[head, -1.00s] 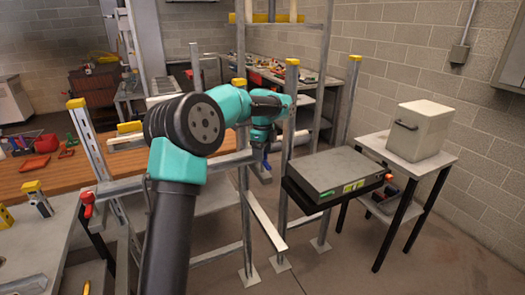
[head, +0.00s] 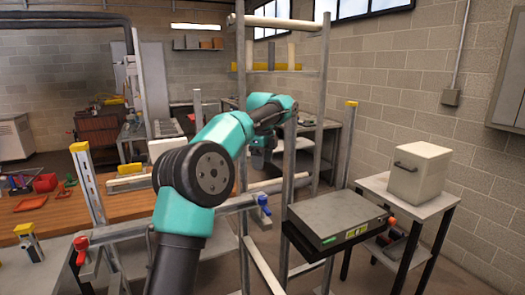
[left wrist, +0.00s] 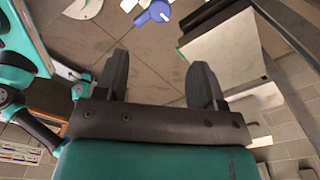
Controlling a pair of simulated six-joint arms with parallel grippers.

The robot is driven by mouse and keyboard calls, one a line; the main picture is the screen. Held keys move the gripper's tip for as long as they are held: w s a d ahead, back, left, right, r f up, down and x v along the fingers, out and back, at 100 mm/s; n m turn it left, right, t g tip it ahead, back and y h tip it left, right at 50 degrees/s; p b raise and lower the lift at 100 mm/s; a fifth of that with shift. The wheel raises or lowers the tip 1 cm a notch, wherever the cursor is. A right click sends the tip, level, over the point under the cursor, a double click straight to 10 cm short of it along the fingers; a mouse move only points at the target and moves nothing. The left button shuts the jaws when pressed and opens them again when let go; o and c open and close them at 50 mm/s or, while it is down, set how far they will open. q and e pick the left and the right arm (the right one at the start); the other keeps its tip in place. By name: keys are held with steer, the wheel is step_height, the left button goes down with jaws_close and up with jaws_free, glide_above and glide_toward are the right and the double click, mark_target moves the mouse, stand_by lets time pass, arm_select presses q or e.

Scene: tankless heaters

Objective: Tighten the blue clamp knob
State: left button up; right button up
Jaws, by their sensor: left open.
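The blue clamp knob (head: 264,205) sits on a clamp at the metal rack's rail, near the middle of the head view. It also shows at the top of the left wrist view (left wrist: 154,13), just beyond the fingertips. My left gripper (head: 260,164) is above the knob in the head view, apart from it. In the left wrist view the two dark fingers (left wrist: 159,75) are spread with nothing between them. My right gripper is not in view.
A red clamp knob (head: 81,244) is on the left. A grey flat unit (head: 335,216) lies on a support right of the blue knob. A white box (head: 418,171) stands on a side table. Metal uprights (head: 289,170) stand close to my left arm.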

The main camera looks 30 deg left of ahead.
arm_select(q)
steer(key=shift+r, duration=1.85)
steer(key=shift+f, duration=0.1)
